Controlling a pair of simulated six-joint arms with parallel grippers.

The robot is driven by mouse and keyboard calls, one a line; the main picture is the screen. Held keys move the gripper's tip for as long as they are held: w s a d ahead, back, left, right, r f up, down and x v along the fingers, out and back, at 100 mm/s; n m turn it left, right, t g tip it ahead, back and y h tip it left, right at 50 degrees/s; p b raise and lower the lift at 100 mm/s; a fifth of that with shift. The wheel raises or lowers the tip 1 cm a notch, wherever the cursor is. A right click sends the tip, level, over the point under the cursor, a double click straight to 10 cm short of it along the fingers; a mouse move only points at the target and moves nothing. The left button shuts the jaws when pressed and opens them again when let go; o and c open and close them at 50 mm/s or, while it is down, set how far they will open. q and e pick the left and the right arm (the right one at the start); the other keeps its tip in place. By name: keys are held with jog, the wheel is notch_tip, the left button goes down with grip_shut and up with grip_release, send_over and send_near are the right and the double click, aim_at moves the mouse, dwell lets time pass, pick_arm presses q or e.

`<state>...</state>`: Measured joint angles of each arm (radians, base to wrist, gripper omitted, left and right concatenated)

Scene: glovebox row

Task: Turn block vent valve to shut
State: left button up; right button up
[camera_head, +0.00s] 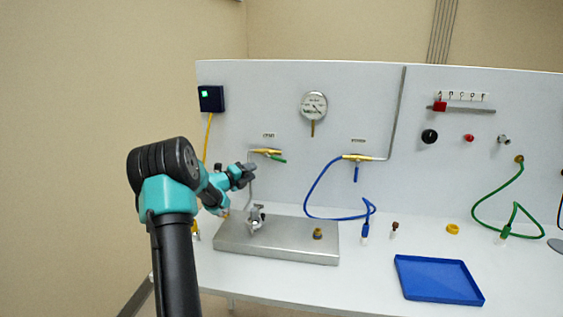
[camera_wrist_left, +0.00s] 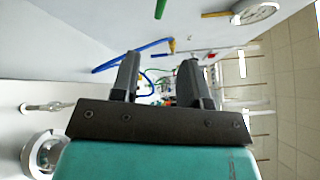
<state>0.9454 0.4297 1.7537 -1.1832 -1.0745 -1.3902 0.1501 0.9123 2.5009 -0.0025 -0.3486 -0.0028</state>
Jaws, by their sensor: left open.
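The metal block (camera_head: 285,243) lies on the bench, with a small silver valve fitting (camera_head: 256,219) on its left part and a brass fitting (camera_head: 318,233) on its right. A brass valve (camera_head: 265,151) with a green lever (camera_head: 278,160) is on the panel under a small label that I cannot read clearly. My left gripper (camera_head: 246,174) is above the silver fitting and below the green lever, apart from both. In the left wrist view its two fingers (camera_wrist_left: 157,80) are spread with nothing between them. A silver handle (camera_wrist_left: 45,107) shows at the left there. My right gripper is out of view.
A second brass valve (camera_head: 357,157) has a blue lever and a blue hose (camera_head: 312,190). A gauge (camera_head: 313,106) is above. A blue tray (camera_head: 438,279) lies at the right front.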

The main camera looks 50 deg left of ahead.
aim_at(281, 160)
pick_arm(q)
jog(key=w, duration=1.6)
jog(key=shift+w+d, duration=0.1)
jog(key=shift+w, duration=0.05)
jog(key=shift+c, duration=0.3)
grip_shut()
